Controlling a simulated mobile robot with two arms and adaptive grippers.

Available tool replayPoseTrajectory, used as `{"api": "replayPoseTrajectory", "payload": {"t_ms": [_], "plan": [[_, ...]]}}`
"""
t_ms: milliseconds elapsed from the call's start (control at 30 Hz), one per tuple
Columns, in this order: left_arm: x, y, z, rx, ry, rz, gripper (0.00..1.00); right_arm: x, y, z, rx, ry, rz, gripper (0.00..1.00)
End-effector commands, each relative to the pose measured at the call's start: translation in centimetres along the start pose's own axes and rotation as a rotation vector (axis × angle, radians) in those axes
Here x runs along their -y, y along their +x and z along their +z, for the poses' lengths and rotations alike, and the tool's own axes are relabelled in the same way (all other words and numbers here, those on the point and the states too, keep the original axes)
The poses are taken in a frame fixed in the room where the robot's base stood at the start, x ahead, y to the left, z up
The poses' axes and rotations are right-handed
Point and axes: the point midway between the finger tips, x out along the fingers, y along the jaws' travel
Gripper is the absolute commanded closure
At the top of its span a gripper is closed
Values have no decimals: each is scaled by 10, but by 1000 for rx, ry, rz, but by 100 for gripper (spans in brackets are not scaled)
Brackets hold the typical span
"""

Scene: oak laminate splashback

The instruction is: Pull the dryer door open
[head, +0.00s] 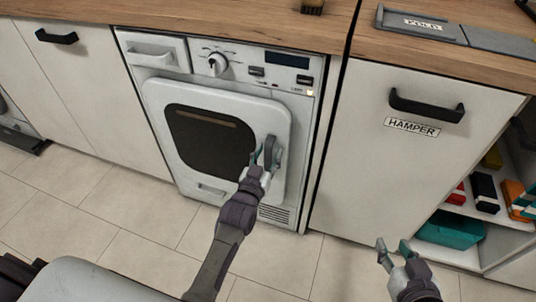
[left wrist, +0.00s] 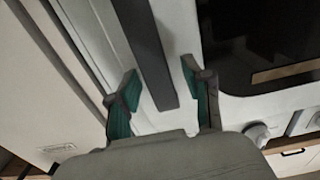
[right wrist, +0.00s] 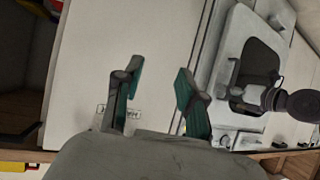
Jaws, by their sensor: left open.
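The white dryer (head: 311,114) stands under the wooden counter. Its door (head: 160,98), with a dark window (head: 208,141), appears shut against the front. The grey vertical door handle (head: 276,160) is on the door's right side. My left gripper (head: 262,160) is open at the handle. In the left wrist view the dark handle bar (left wrist: 146,45) runs between the spread teal-padded fingers (left wrist: 158,92), with a gap visible on both sides. My right gripper (head: 393,252) is open and empty, low in front of the hamper panel; its fingers also show in the right wrist view (right wrist: 157,90).
The hamper panel (head: 397,150) with a black handle (head: 426,105) is right of the dryer. Open shelves with boxes (head: 484,194) are further right. A white drawer with a black handle (head: 56,37) is at the left. The tiled floor (head: 130,205) before the dryer is clear.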

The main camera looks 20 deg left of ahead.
Motion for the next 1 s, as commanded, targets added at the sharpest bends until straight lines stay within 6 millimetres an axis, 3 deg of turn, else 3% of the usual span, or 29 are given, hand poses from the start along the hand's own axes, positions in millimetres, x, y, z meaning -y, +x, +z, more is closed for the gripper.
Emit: {"api": "replayPoseTrajectory", "payload": {"t_ms": [67, 333, 767, 1000], "plan": [[0, 0, 0, 0, 0, 0, 53, 0, 0, 0, 1, 0, 0, 60], [0, 0, 0, 0, 0, 0, 98, 0, 0, 0, 2, 0, 0, 60], [0, -2, 0, 0, 1, 4, 100, 0, -1, 2, 16, 0, 0, 60], [4, -17, -1, 4, 4, 30, 100, -6, -13, 34, 202, 2, 12, 60]]}}
